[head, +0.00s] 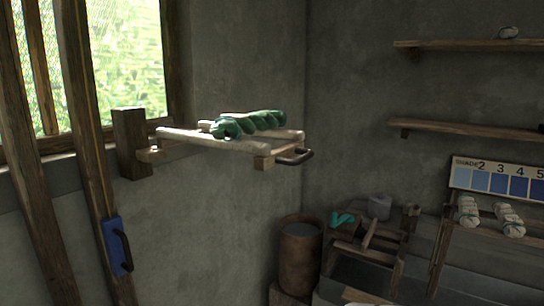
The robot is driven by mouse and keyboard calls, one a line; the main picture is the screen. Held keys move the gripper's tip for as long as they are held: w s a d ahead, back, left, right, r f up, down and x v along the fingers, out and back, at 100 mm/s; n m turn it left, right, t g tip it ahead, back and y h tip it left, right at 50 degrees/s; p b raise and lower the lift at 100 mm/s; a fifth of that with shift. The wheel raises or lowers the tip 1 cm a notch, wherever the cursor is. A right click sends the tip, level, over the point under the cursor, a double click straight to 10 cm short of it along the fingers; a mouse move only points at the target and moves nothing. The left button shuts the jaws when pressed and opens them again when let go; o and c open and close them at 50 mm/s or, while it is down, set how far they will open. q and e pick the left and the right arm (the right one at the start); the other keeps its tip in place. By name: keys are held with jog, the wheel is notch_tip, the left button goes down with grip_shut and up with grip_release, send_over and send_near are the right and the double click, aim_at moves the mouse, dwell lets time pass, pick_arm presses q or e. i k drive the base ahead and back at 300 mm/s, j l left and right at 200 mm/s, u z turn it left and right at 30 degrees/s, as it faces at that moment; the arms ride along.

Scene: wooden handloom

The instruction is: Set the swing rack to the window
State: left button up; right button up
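The swing rack (178,138) is a pale wooden frame that sticks out level from a dark wooden post (131,142) on the left wall. It stands just right of the window (125,55). A twisted green skein (249,123) lies across its top. A dark handle (295,157) is fixed at its free right end. Neither of my grippers shows in the head view, and nothing touches the handle.
Tall wooden beams (84,110) stand at the left; one carries a blue plate with a handle (117,247). A rusty drum (300,255) stands below the rack's right. Shelves (460,128), a shade card (497,180) and pale skeins (509,221) are at the right. Air around the rack's handle looks clear.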

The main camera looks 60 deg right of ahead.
aim_at(266, 158)
jog(key=z, duration=2.15)
